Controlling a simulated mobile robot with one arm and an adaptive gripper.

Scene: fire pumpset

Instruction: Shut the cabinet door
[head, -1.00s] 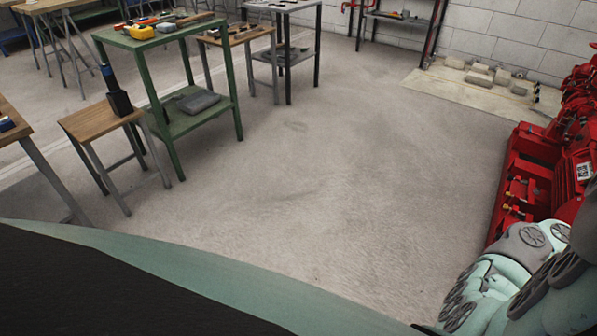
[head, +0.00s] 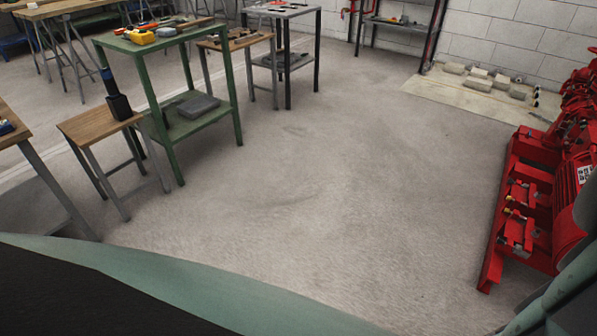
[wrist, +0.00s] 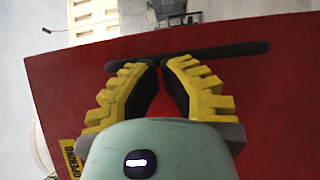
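In the wrist view, a large red panel (wrist: 270,100), apparently the cabinet door, fills most of the picture. A long dark bar or slot (wrist: 225,52) runs across it, slightly tilted; I cannot tell which it is. A yellow label (wrist: 68,155) with partly readable text is at the lower left. My gripper (wrist: 160,64) has yellow fingers with black pads. The door is not identifiable in the head view.
Red pump equipment (head: 535,205) stands at the right in the head view. A green table (head: 160,40) with tools and a wooden stool (head: 95,122) are at the left. A pale slab (head: 485,95) with grey blocks lies at the back right. The middle floor is clear.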

